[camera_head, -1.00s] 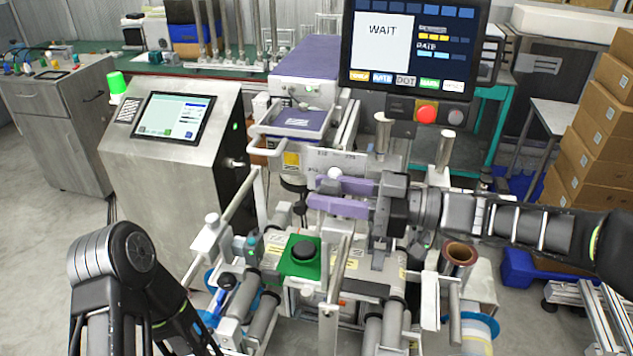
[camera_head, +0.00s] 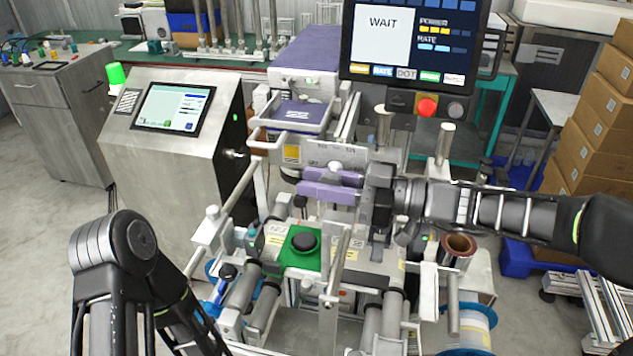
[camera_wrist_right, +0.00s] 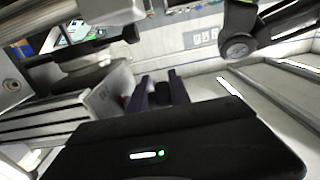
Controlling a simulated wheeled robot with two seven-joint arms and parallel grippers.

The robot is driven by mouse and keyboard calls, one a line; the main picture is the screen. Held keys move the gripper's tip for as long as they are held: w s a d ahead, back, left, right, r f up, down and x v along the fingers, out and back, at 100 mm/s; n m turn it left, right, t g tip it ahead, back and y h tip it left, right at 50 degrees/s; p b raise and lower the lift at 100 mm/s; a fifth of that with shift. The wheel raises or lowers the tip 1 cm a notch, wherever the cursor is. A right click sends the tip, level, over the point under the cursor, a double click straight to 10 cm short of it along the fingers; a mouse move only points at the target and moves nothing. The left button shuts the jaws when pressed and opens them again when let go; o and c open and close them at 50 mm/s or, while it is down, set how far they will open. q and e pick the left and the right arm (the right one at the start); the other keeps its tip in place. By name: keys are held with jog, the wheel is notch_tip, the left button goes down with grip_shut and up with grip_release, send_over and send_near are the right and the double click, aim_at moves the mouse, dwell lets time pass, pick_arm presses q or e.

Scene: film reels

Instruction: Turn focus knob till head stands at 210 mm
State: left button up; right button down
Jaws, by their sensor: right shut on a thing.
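The marking machine's head (camera_head: 308,57) is a purple-topped housing above a tray-like frame, left of the display. A pale plate with small markings (camera_head: 335,152) is below it; no millimetre reading is legible. My right gripper (camera_head: 305,183) has two purple fingers reaching left in front of this plate. It is shut on a small part between the fingers, most likely the focus knob, which the fingers largely hide. A white round knob top shows just behind the upper finger. My left gripper is out of view.
The display (camera_head: 412,45) reads WAIT, with a red button (camera_head: 427,107) below. A steel cabinet with a screen (camera_head: 172,108) stands left; cardboard boxes (camera_head: 600,130) stand right.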

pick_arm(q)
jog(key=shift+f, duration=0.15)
pick_arm(e)
jog(key=shift+s+a+f, duration=0.15)
jog(key=shift+s+f, duration=0.05)
jog(key=shift+s, duration=0.05)
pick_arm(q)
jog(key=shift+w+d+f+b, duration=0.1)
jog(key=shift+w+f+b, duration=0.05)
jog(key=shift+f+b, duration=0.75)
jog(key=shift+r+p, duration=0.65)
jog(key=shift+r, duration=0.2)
pick_arm(e)
jog(key=shift+d+f+g+h, duration=0.1)
jog(key=shift+g+h, duration=0.2)
jog(key=shift+h, duration=0.85)
jog(key=shift+d+f+g+h, duration=0.15)
jog(key=shift+g+h, duration=0.15)
jog(key=shift+h, duration=0.8)
jog(key=shift+d+f+g+h, duration=0.1)
jog(key=shift+g+h, duration=0.2)
jog(key=shift+h, duration=0.85)
